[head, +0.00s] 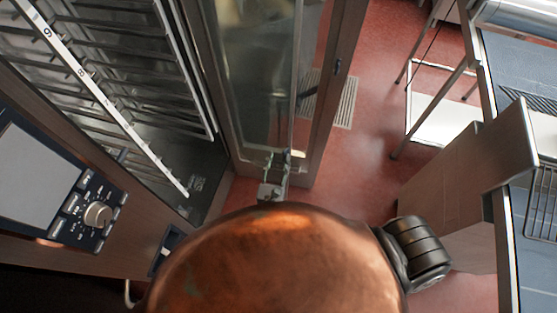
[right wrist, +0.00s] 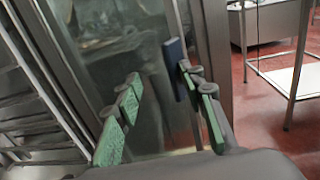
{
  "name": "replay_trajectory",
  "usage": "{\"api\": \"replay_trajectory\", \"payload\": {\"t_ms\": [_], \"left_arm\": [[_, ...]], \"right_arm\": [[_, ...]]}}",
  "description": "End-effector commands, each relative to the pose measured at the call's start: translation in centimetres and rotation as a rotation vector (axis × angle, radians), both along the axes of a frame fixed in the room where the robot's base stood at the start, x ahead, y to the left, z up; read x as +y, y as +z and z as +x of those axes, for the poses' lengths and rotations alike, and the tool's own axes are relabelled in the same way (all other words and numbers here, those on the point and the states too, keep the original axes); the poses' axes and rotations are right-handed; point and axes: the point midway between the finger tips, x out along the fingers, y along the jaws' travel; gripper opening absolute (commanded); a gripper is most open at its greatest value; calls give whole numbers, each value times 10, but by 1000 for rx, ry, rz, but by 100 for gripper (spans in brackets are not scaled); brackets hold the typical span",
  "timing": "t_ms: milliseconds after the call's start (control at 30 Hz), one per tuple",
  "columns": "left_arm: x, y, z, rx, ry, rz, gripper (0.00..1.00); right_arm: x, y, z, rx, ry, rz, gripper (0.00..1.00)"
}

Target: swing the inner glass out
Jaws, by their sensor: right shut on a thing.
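The tall oven door (head: 336,85) stands open, with a dark frame. The inner glass (head: 255,75) is a clear pane with a light vertical edge, on the oven-facing side of the door. The inner glass also fills the middle of the right wrist view (right wrist: 105,60). My right gripper (head: 278,158) is at the pane's lower part, by its free edge, and is shut on the inner glass. In the right wrist view its green-padded fingers (right wrist: 159,85) lie on either side of the pane's edge. Their exact contact is hard to see. My left gripper is not in view.
A table (head: 525,70) stands at right. Red floor (head: 375,110) is clear beyond the door.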

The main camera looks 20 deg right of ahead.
Motion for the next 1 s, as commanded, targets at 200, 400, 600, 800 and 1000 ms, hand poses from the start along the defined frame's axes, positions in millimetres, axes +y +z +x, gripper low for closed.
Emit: {"api": "replay_trajectory", "payload": {"t_ms": [200, 400, 600, 800, 1000], "left_arm": [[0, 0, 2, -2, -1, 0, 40], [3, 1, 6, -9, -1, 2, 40], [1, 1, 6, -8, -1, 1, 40], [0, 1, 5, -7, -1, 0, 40], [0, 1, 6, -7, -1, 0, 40]], "right_arm": [[7, 6, 4, -10, 16, -1, 25], [10, 5, -3, -8, 16, -2, 25], [24, 2, -32, -4, 11, 0, 25], [34, 1, -57, -3, 3, 1, 25], [39, 1, -66, -4, 3, 0, 25]]}}
